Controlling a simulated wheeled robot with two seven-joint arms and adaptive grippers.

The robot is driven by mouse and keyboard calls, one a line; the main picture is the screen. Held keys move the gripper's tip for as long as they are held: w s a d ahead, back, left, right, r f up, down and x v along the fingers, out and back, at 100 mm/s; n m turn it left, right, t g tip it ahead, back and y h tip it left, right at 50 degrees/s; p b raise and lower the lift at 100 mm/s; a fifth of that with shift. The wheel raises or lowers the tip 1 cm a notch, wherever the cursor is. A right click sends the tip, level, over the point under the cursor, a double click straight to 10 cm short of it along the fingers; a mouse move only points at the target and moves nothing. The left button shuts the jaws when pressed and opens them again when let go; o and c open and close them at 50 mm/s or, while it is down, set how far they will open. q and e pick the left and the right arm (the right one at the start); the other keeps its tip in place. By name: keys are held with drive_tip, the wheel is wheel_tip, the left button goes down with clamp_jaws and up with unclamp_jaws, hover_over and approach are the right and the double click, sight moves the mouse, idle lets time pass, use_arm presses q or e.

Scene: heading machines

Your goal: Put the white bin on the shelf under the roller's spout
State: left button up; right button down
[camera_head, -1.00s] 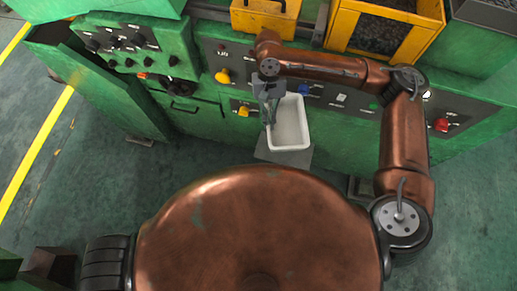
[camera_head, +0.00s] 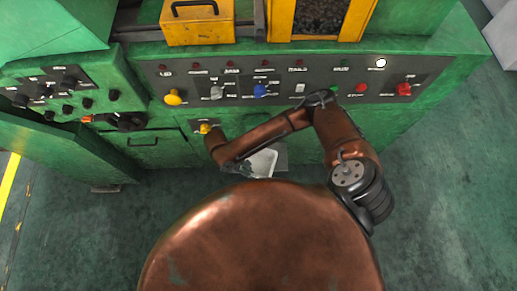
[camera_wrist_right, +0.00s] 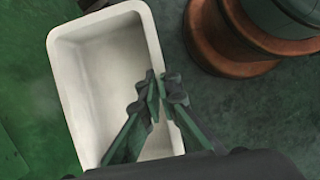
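The white bin (camera_head: 262,163) is partly hidden by my right forearm and my body in the head view. It lies over or against a grey plate (camera_head: 281,152) low on the green machine's front, likely the shelf. I cannot tell whether it rests there. In the right wrist view the bin (camera_wrist_right: 105,85) is empty. My right gripper (camera_wrist_right: 163,82) has one finger inside and one outside the bin's right wall, close together on the rim. My left gripper is out of view. I cannot make out the spout.
The machine's control panel (camera_head: 330,84) with knobs and buttons is just above my right arm. A yellow box (camera_head: 197,25) and a yellow-framed bin of parts (camera_head: 320,17) stand above. Green floor (camera_head: 440,200) is clear at right.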

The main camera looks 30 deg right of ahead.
drive_tip(key=s+d+f+n+t+h+b, duration=0.1)
drive_tip(key=s+d+f+n+b, duration=0.1)
drive_tip(key=s+f+n, duration=0.35)
drive_tip(key=shift+m, duration=0.85)
drive_tip(key=w+d+f+b, duration=0.1)
drive_tip(key=w+d+b, duration=0.1)
drive_tip(key=w+b, duration=0.1)
drive_tip(key=w+d+f+b, duration=0.2)
drive_tip(key=w+b, duration=0.1)
drive_tip(key=w+d+f+b, duration=0.2)
drive_tip(key=w+b, duration=0.1)
drive_tip(key=shift+w+f, duration=0.15)
drive_tip(key=shift+f, duration=0.1)
drive_tip(key=shift+w+d+f, duration=0.1)
drive_tip(key=shift+w+f, duration=0.05)
drive_tip(key=shift+f, duration=0.8)
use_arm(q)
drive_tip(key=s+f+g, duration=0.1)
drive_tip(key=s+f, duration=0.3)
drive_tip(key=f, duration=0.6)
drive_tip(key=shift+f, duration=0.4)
use_arm(e)
drive_tip(key=shift+f, duration=0.1)
